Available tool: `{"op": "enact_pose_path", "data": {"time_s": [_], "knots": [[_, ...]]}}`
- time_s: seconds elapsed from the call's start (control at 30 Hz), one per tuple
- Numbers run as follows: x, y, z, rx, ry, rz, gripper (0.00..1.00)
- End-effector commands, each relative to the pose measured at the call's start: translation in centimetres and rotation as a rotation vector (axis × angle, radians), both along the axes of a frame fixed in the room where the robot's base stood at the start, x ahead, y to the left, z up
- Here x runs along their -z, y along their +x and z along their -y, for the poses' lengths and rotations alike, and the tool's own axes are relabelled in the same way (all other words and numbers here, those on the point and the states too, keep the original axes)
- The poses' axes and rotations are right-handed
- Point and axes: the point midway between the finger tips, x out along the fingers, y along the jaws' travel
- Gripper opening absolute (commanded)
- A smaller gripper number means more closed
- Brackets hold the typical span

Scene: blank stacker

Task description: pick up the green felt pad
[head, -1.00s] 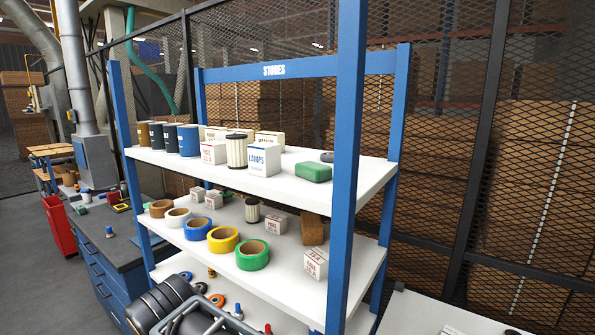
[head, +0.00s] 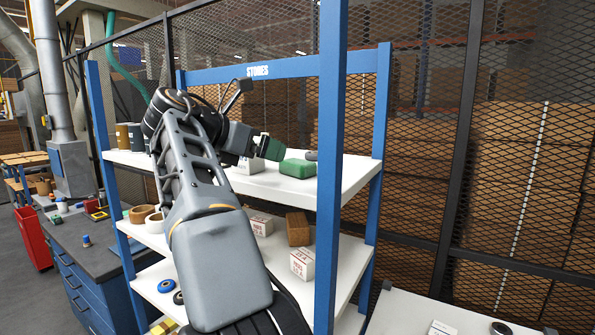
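The green felt pad (head: 297,168), a rounded block, lies on the top white shelf (head: 262,188) near its right end in the head view. My arm reaches in from the front, and my gripper (head: 274,150) is just left of the pad and slightly above it, pointing right. Its tip looks dark green and is small in the view. I cannot tell whether the fingers are apart or whether they touch the pad.
A blue post (head: 331,170) rises close to the pad's right. My arm hides much of the shelves.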

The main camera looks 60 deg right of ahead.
Motion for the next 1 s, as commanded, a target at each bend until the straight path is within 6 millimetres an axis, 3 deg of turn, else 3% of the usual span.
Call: {"op": "enact_pose_path", "data": {"time_s": [0.23,0.53,0.8,1.0], "knots": [[1.6,-1.1,3.6,0.001,0.0,0.001,1.0],[2.3,-1.5,5.3,-0.002,-0.001,0.002,1.0],[3.8,-2.6,8.3,0.0,0.0,0.003,1.0],[4.3,-2.9,9.3,-0.003,0.0,0.004,1.0]]}}
